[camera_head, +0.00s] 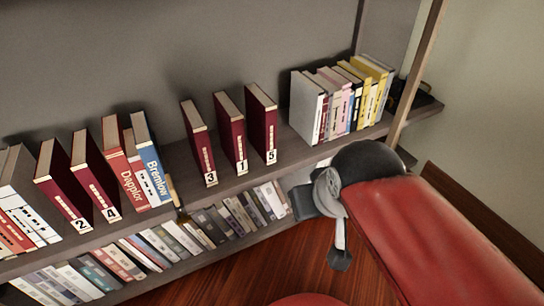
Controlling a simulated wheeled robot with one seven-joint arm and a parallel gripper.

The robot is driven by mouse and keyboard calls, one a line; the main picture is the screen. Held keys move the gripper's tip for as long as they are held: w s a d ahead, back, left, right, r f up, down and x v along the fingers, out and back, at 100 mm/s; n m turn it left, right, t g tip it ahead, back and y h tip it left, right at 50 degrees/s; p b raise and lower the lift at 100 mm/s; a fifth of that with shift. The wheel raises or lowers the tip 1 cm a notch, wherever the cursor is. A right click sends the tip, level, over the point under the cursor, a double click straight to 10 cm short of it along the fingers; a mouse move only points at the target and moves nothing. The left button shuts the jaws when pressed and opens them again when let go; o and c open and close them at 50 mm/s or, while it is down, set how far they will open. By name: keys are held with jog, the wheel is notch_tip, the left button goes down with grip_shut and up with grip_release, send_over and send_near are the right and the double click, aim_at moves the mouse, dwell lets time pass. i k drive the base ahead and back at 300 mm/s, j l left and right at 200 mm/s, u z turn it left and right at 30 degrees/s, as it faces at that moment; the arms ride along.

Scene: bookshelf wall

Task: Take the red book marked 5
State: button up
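The red book marked 5 (262,123) stands upright on the upper shelf, its spine and white number label facing out. It is the rightmost of three spaced dark red books. The red book marked 1 (231,133) is just left of it, and the red book marked 3 (199,143) is further left. My gripper (321,231) is below and to the right of book 5, in front of the shelves and apart from the book. Its two dark fingertips look spread, with nothing visible between them. My red arm hides part of the lower right.
White, pink and yellow books (342,98) stand right of book 5, with a small gap between. Red books marked 2 (62,185) and 4 (95,175) are at the left. The lower shelf holds a row of books (190,236). A wooden upright (415,75) bounds the right.

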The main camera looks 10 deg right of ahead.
aim_at(261, 111)
jog(key=i+j+u, duration=0.1)
jog(key=j, duration=0.3)
jog(key=i+j+u, duration=0.15)
jog(key=j, duration=0.25)
jog(key=j+u, duration=0.1)
jog(key=j, duration=0.3)
